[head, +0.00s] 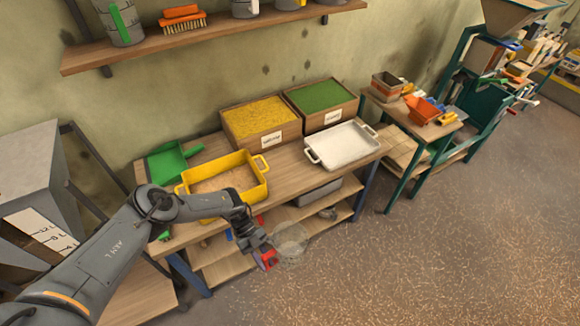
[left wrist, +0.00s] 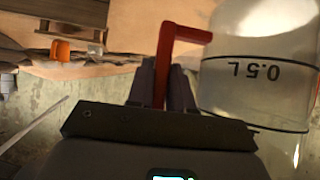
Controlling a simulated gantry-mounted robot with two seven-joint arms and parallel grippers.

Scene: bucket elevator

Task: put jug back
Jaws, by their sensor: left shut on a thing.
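A clear jug (head: 291,243) with a red handle is held in front of the workbench, out past its front edge. My left gripper (head: 262,250) is shut on the jug's red handle. In the left wrist view, my left gripper (left wrist: 163,85) has its fingers on either side of the red handle, and the transparent jug (left wrist: 255,80) with a "0.5 L" mark stands at the right, its lettering upside down. I cannot tell whether anything is in the jug. My right gripper is not in view.
The workbench (head: 290,175) carries a yellow tray (head: 262,187), a white tray (head: 343,146), a green dustpan (head: 172,160) and boxes of yellow (head: 258,117) and green grain (head: 319,96). Lower shelves sit beneath. A wall shelf (head: 215,36) hangs above. Open floor (head: 440,240) lies at right.

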